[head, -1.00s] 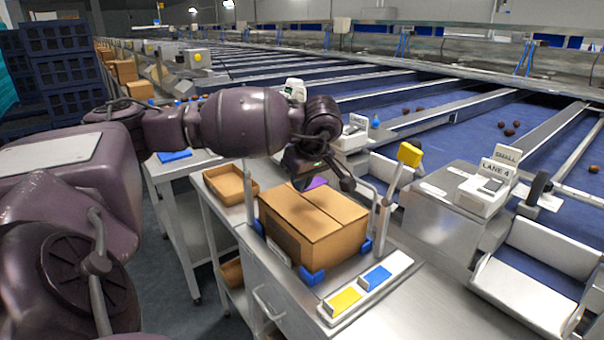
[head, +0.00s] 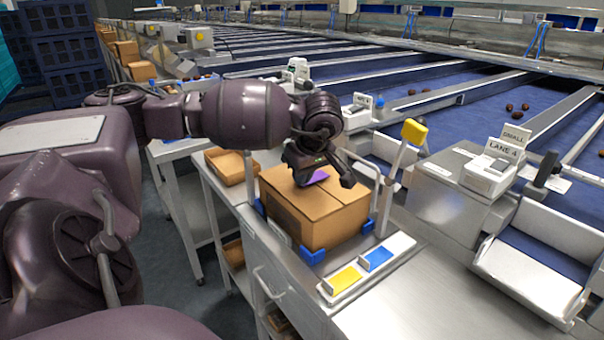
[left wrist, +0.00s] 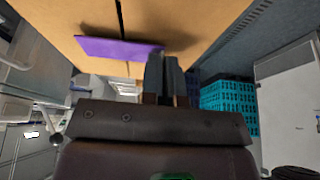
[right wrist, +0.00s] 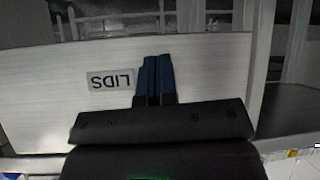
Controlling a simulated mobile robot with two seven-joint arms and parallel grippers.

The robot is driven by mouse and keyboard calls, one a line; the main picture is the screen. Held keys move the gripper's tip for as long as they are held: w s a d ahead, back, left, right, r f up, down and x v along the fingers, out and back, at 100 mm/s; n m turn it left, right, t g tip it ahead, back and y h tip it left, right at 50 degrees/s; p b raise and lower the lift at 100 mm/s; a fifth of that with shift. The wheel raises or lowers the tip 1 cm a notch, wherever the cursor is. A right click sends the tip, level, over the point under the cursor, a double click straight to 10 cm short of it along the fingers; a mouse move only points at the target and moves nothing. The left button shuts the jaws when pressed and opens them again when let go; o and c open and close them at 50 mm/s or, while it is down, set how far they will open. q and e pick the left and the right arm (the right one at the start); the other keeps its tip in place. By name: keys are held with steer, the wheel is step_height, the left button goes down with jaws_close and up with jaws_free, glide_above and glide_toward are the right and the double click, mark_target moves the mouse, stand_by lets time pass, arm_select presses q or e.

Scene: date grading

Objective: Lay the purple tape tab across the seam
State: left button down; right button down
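A closed cardboard box (head: 300,222) stands on the metal bench between blue corner holders, with its lid seam running along the top. My left gripper (head: 322,178) is over the box top. In the left wrist view its fingers (left wrist: 166,60) are together on one end of the purple tape tab (left wrist: 108,48). The tab reaches sideways over the seam (left wrist: 120,15), with a shadow on the cardboard beside it. I cannot tell whether it touches the lid. The tab (head: 317,178) also shows beneath the gripper. My right gripper (right wrist: 156,80) is shut and empty, facing a panel labelled LIDS.
A white holder with yellow (head: 345,280) and blue (head: 376,258) pads lies in front of the box. A yellow-topped post (head: 414,132) and metal uprights stand close beside the box. An open carton (head: 230,166) sits behind left. Blue conveyor lanes are beyond.

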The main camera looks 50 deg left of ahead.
arm_select(q)
steer(key=shift+f, duration=0.3)
stand_by(0.5)
steer(key=c, duration=1.3)
jaws_free()
steer(key=shift+c, duration=0.5)
steer(key=shift+r, duration=0.15)
